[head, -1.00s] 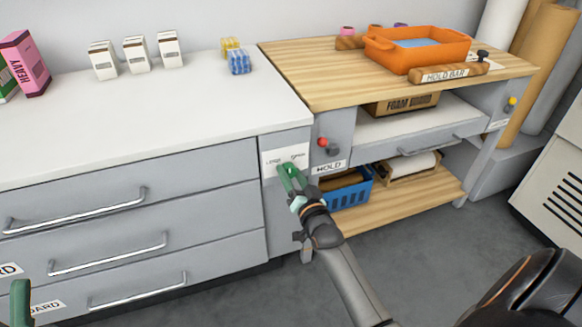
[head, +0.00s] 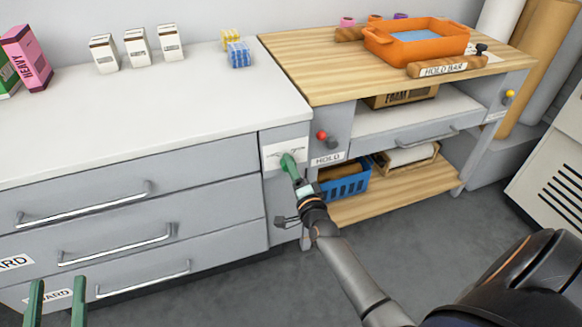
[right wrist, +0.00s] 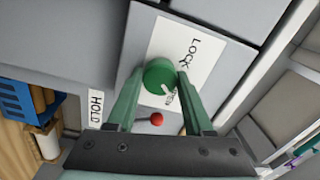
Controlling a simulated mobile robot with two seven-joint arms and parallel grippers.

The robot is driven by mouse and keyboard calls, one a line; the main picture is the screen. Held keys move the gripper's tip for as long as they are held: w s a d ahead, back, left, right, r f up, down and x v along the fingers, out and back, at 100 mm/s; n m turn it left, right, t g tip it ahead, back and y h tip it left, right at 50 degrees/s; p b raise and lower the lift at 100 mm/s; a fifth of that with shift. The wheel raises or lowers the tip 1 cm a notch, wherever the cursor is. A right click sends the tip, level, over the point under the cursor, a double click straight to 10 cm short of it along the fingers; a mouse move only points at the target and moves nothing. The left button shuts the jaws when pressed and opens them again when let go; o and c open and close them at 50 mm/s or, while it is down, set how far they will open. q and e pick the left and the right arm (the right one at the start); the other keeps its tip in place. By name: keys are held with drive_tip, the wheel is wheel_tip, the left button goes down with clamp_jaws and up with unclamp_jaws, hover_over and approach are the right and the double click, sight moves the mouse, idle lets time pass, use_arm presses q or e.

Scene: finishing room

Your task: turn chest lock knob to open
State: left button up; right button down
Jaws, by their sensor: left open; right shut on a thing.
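The round green lock knob (right wrist: 158,74) sits on a white label plate (right wrist: 205,55) on the grey chest front. The plate reads LOCK; a second word is partly covered beside the knob. A pale mark at the knob's edge lies near that second word. My right gripper (right wrist: 159,82) is shut on the knob, one green finger on each side. In the head view my right gripper (head: 288,160) hides most of the knob against the plate (head: 271,153). My left gripper (head: 57,285) is open and empty at the lower left, away from the knob.
Drawers with bar handles (head: 115,244) fill the chest front to the left. Right of the plate are a red button (head: 321,135), a HOLD label (head: 327,159) and a wooden-topped bench (head: 310,75) with an orange tub (head: 380,45). A blue basket (head: 345,186) stands below.

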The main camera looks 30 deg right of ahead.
use_arm(q)
drive_tip(key=shift+f, duration=0.15)
use_arm(e)
drive_tip(key=shift+m, duration=0.6)
drive_tip(key=shift+c, duration=1.4)
unclamp_jaws()
use_arm(q)
wheel_tip(320, 180, down, 14)
drive_tip(key=n+g+y+p, duration=0.2)
drive_tip(key=g+y, duration=0.1)
drive_tip(key=g, duration=0.2)
drive_tip(key=shift+s+a+r+n+g, duration=0.2)
drive_tip(key=shift+s+a+n+g, duration=0.1)
drive_tip(key=shift+a+n+g, duration=0.1)
use_arm(e)
drive_tip(key=v, duration=1.2)
drive_tip(key=shift+s, duration=0.2)
drive_tip(key=shift+a+r, duration=0.1)
